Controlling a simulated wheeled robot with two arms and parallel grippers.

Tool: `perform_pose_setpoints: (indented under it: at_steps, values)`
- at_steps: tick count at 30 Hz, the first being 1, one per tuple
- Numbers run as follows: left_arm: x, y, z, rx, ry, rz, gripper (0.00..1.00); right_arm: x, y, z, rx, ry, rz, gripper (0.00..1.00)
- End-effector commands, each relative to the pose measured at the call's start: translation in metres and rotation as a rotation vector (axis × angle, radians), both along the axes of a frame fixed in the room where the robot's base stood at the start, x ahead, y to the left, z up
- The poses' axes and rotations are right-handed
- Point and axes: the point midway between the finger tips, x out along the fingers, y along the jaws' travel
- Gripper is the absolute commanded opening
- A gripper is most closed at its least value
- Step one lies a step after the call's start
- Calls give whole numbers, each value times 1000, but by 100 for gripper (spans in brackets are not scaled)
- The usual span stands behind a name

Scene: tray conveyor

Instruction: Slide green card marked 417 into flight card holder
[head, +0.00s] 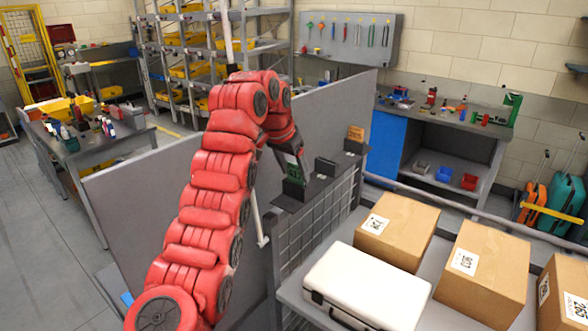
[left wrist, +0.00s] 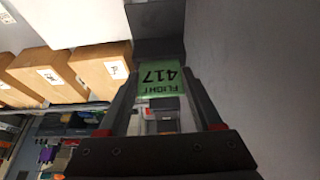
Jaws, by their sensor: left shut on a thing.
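The green card (left wrist: 158,84) reads FLIGHT 417 upside down in the left wrist view, between the fingers of my left gripper (left wrist: 160,96). In the head view the gripper (head: 292,165) points down, shut on the card (head: 293,171), just over a dark card holder (head: 293,190) on a narrow ledge. The holder also shows as a dark block (left wrist: 158,46) at the card's far end. The card's lower edge meets or overlaps the holder; I cannot tell how deep it sits. The slot is hidden. My right gripper is not in view.
Another dark holder (head: 325,167) and one with an orange card (head: 356,133) stand further along the ledge. A grey panel (head: 190,190) stands close to my arm. A white case (head: 368,285) and several cardboard boxes (head: 397,228) lie on the conveyor at right.

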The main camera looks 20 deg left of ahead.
Motion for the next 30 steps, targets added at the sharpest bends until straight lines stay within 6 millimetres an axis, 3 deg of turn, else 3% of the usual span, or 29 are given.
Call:
perform_pose_setpoints:
  at_steps: [6, 7, 12, 23, 28, 30]
  values:
    - [0, 0, -6, 0, 0, 0, 14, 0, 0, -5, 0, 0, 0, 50]
    - [0, 0, -6, 0, 0, 0, 70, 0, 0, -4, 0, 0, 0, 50]
    - [0, 0, -5, 0, 0, 0, 100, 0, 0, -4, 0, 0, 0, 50]
    - [-2, 1, 0, 1, 0, 0, 100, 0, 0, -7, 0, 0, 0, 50]
    - [-10, 5, 21, 1, -4, 2, 100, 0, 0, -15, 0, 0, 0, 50]
    - [-14, 10, 40, 2, -5, 6, 100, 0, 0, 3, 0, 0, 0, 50]
